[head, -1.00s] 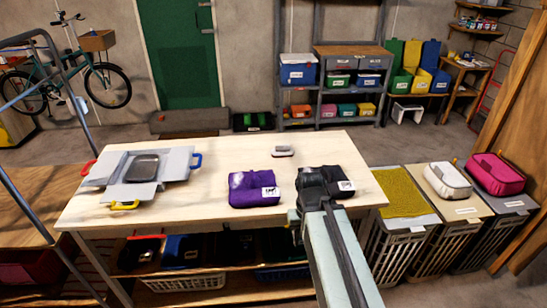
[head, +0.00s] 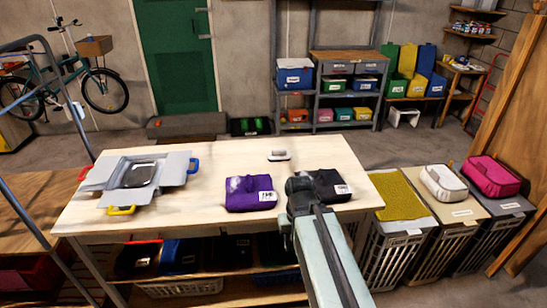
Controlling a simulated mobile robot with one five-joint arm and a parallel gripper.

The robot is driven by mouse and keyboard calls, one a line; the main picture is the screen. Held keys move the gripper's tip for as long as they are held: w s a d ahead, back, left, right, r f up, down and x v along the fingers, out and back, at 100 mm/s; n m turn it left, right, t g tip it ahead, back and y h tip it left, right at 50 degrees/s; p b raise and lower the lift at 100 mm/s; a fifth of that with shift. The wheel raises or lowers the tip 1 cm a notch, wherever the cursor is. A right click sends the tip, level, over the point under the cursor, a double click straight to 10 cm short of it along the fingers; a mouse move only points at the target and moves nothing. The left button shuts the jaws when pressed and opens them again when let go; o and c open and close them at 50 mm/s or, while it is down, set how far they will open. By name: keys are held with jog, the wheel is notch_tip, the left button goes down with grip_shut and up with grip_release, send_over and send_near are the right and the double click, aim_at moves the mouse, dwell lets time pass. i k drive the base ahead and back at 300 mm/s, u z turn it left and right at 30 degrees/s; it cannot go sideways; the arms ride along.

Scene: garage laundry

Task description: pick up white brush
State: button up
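A small white brush (head: 279,155) with a dark edge lies on the wooden table (head: 215,163), toward its far side and right of the middle. My gripper (head: 300,186) reaches in from the bottom right, over the near right part of the table. It is nearer to me than the brush and apart from it. The arm hides part of a black folded bundle. The fingers are dark and seen from behind, so I cannot tell whether they are open or shut.
A purple bundle (head: 250,194) and the black bundle (head: 330,185) lie near the table's front edge. A grey open box (head: 140,174) with coloured handles is at the left. Lidded hampers (head: 405,232) stand to the right. The table around the brush is clear.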

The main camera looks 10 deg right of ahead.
aim_at(276, 155)
jog(key=u, duration=3.65)
jog(key=k, duration=1.7)
jog(key=z, duration=1.45)
jog(key=i, duration=1.7)
jog(key=u, duration=0.05)
